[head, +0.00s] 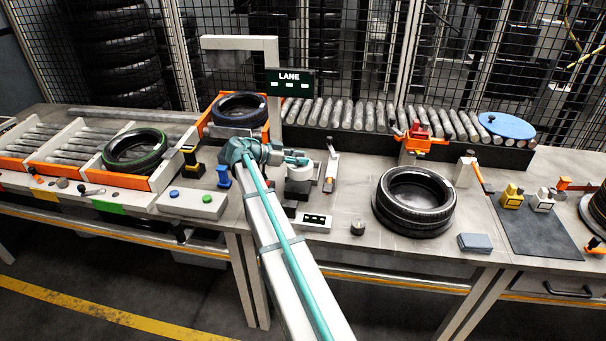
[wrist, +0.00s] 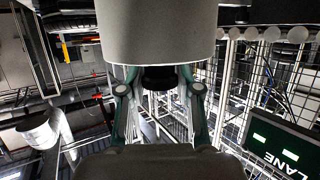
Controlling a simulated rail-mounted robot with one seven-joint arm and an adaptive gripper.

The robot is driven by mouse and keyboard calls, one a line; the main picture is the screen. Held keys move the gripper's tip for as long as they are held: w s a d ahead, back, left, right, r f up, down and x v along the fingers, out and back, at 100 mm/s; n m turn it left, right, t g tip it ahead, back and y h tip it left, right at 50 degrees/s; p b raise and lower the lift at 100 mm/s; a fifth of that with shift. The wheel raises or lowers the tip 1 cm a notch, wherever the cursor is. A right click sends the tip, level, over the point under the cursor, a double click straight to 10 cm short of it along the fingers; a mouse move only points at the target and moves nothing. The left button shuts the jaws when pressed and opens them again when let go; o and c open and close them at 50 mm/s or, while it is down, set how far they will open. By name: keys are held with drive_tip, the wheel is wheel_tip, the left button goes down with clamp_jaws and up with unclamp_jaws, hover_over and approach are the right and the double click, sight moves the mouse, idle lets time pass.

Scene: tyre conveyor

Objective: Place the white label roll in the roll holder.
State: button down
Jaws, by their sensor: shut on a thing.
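The white label roll (wrist: 158,32) fills the top middle of the wrist view. The fingers of my gripper (wrist: 159,88) stand on both sides below it, shut on it, with a dark round core between them.
A small display box (head: 313,222) is in front, and an upright lever stand (head: 331,172) is close on the right. A button box (head: 192,203) stands left, a tyre (head: 415,200) right. The LANE sign (head: 290,83) and its frame rise behind.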

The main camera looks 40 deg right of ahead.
drive_tip(key=s+r+m+g+y, duration=0.1)
drive_tip(key=m+g, duration=0.1)
drive_tip(key=s+d+r+m+g+y, duration=0.1)
drive_tip(key=r+g, duration=0.1)
drive_tip(key=shift+s+m, duration=0.15)
drive_tip(key=shift+m, duration=0.25)
drive_tip(key=shift+d+p, duration=0.15)
drive_tip(key=shift+p, duration=0.2)
drive_tip(key=w+d+f+p, duration=0.2)
drive_tip(key=w+f, duration=0.1)
drive_tip(key=f, duration=0.1)
drive_tip(key=w+d+f+p, duration=0.3)
drive_tip(key=w+f, duration=0.1)
drive_tip(key=w+d+f+p, duration=0.2)
drive_tip(key=w+f, duration=0.2)
drive_tip(key=shift+w+d+f+p, duration=0.1)
drive_tip(key=shift+d+p, duration=0.15)
drive_tip(key=shift+p, duration=0.1)
drive_tip(key=shift+f, duration=0.35)
drive_tip(key=shift+f, duration=0.15)
drive_tip(key=c, duration=0.8)
unclamp_jaws()
drive_tip(key=shift+r, duration=0.2)
